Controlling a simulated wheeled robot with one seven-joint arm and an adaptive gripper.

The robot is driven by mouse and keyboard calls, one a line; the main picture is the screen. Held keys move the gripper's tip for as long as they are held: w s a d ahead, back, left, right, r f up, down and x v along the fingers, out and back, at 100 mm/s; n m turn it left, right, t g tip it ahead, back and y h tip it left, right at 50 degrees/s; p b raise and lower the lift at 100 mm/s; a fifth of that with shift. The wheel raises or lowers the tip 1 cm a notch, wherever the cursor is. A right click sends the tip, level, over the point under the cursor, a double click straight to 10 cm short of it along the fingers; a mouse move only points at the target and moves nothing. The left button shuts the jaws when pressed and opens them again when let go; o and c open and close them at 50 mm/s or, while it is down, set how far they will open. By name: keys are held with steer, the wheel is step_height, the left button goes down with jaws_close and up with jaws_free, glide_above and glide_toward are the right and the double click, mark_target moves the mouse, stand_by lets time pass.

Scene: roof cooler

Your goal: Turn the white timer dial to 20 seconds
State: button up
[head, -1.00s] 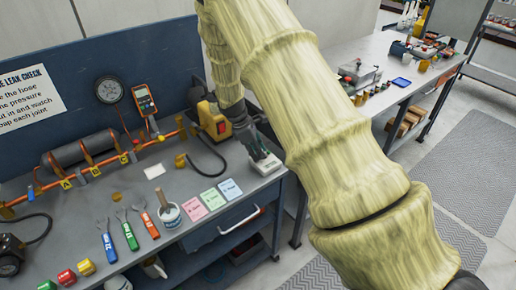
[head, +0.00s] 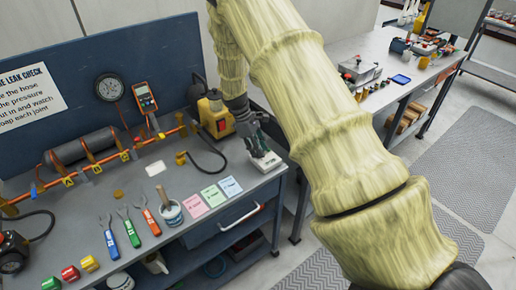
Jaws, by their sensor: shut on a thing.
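A small pale box with a sloped face (head: 267,162) stands at the right end of the grey workbench, near its front corner. My gripper (head: 260,149) reaches down to this box from behind and above, with its fingertips at the upper part of the sloped face. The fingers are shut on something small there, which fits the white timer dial. The fingers cover the dial, so its pointer and the marks around it cannot be read.
A yellow pump-like unit (head: 214,117) with a black hose stands just left of my gripper. A second table (head: 405,95) stands at the right.

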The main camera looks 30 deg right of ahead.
steer(key=o, duration=1)
steer(key=shift+o, duration=0.2)
steer(key=shift+r, duration=0.15)
steer(key=v, duration=1.1)
steer(key=shift+r, duration=0.35)
steer(key=shift+w, duration=0.1)
